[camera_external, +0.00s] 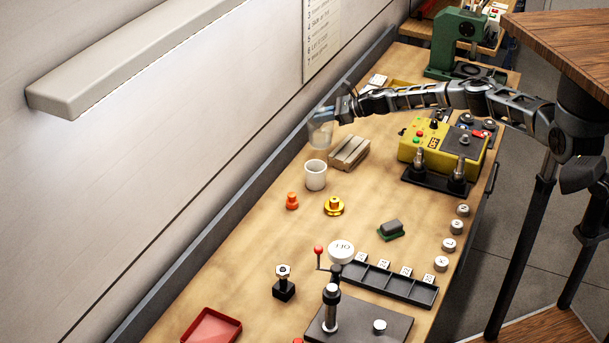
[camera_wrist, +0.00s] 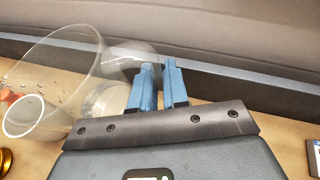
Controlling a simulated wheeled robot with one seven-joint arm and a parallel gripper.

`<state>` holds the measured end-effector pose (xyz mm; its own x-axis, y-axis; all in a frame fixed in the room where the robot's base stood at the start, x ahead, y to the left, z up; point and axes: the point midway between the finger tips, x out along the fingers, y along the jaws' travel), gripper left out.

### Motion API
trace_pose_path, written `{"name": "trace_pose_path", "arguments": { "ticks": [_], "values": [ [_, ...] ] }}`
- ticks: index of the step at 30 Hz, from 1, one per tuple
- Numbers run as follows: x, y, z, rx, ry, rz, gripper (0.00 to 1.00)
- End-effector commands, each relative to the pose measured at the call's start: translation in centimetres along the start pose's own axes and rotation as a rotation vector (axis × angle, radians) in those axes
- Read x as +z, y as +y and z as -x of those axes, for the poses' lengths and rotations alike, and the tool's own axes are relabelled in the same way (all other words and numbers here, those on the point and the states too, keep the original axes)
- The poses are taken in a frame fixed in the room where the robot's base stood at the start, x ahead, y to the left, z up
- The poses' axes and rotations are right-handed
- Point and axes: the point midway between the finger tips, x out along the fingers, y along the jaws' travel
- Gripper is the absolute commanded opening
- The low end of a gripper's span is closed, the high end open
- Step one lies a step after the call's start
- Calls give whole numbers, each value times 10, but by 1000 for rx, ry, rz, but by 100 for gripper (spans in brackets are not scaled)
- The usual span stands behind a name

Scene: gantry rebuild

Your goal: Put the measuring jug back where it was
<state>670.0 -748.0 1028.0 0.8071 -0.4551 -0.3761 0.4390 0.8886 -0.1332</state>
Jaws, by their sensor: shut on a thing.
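The clear measuring jug (camera_external: 320,134) is at the wall side of the bench, beyond the white cup (camera_external: 316,174). My gripper (camera_external: 343,108) is at the jug's upper right and is shut on it. In the wrist view the see-through jug (camera_wrist: 75,55) fills the left side and reaches the blue fingers of my gripper (camera_wrist: 161,88). The handle or wall between the fingers is hard to make out. I cannot tell whether the jug's base touches the bench.
A wooden block stack (camera_external: 349,152) lies right of the cup. An orange piece (camera_external: 292,201) and a gold knob (camera_external: 334,207) stand nearer. The wall-side ledge (camera_external: 222,195) runs close to the jug.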

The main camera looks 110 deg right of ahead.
Motion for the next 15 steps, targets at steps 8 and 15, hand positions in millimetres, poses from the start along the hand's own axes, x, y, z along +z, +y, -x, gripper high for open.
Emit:
{"name": "trace_pose_path", "arguments": {
  "ticks": [8, 15],
  "values": [
    [-16, -8, -6, 52, 1, -127, 0],
    [-17, -10, -7, 70, 1, -171, 0]
  ]
}}
